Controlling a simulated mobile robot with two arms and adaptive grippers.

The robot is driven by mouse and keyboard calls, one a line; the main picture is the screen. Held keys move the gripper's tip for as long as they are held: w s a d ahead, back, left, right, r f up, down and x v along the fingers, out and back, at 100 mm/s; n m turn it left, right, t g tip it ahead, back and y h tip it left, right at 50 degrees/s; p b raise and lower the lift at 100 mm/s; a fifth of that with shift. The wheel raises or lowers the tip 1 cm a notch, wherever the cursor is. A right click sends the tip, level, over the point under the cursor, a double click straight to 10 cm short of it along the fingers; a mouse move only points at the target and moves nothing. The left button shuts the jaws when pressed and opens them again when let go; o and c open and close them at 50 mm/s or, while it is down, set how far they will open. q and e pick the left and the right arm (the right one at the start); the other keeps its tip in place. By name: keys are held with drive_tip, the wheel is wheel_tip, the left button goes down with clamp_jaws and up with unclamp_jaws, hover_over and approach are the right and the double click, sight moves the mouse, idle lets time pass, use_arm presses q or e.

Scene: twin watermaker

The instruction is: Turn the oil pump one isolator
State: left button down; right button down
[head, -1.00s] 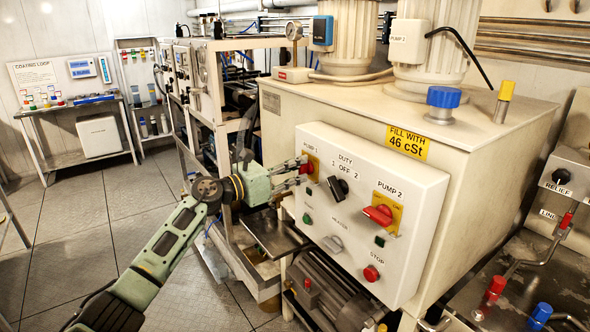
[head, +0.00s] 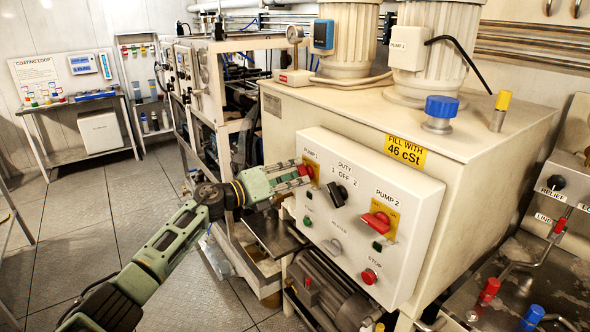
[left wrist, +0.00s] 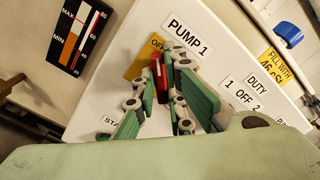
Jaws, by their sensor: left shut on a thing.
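The oil pump one isolator is a red handle (left wrist: 158,72) on a yellow plate (left wrist: 143,62) under the PUMP 1 label, at the panel's upper left. My left gripper (head: 306,170) reaches it from the left in the head view. In the left wrist view the gripper's green fingers (left wrist: 168,88) are shut on the red handle, which lies between them. The fingers hide part of the handle and plate. The handle's exact angle is hard to tell. My right gripper is not in view.
On the same white panel (head: 338,255) are the black duty switch (head: 338,187), the red pump 2 isolator (head: 376,222), a grey heater switch (head: 333,246) and a red stop button (head: 369,276). A level gauge (left wrist: 78,35) is left of the panel in the wrist view.

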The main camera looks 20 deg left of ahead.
use_arm(q)
drive_tip(key=n+p, duration=0.1)
drive_tip(key=n, duration=0.2)
drive_tip(key=n+p, duration=0.2)
drive_tip(key=n, duration=0.1)
drive_tip(key=n+p, duration=0.1)
drive_tip(key=n, duration=0.2)
drive_tip(key=shift+w+a+f+p, duration=0.1)
drive_tip(key=shift+a+f+p, duration=0.05)
drive_tip(key=shift+f+p, duration=0.15)
idle(0.4)
drive_tip(key=c, duration=2.1)
unclamp_jaws()
drive_tip(key=v, duration=1.2)
